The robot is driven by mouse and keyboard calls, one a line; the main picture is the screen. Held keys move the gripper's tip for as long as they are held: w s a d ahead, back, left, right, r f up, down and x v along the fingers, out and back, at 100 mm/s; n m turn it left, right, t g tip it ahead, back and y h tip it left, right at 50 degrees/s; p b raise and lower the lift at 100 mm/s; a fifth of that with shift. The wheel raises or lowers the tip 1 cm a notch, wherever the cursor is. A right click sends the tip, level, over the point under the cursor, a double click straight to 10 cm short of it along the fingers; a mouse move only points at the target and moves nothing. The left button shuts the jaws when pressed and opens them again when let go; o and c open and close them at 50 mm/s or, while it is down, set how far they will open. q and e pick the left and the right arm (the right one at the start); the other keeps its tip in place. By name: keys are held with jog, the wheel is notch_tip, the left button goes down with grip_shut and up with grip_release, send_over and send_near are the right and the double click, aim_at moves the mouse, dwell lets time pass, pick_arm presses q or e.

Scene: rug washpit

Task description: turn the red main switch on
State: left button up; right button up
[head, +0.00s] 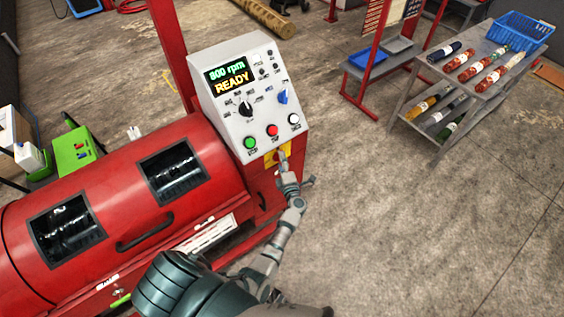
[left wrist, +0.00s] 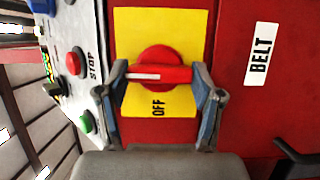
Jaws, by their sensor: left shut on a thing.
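The red main switch (left wrist: 158,74) is a red knob with a bar handle on a yellow plate (left wrist: 140,25). In the left wrist view, the bar lies level, its white stripe pointing left towards the console. The word OFF stands below it, so the stripe is about a quarter turn from OFF. No other label on the plate is readable. My left gripper (left wrist: 161,76) is shut on the bar, one finger at each end. In the head view, the gripper (head: 284,160) largely covers the switch, below the console. My right gripper is out of view.
The grey console (head: 236,125) shows "800 rpm READY" and carries a green, a red STOP and a white button just above the switch. The red drum machine (head: 130,225) fills the left.

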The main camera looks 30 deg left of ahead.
pick_arm(q)
jog(key=o, duration=0.8)
jog(key=shift+d+f, duration=0.15)
jog(key=o, duration=0.3)
jog(key=shift+w, duration=0.2)
jog(key=shift+o, duration=0.2)
jog(key=shift+s, duration=0.15)
jog(key=v, duration=1.1)
jog(key=shift+s+d, duration=0.2)
jog(key=shift+d, duration=0.15)
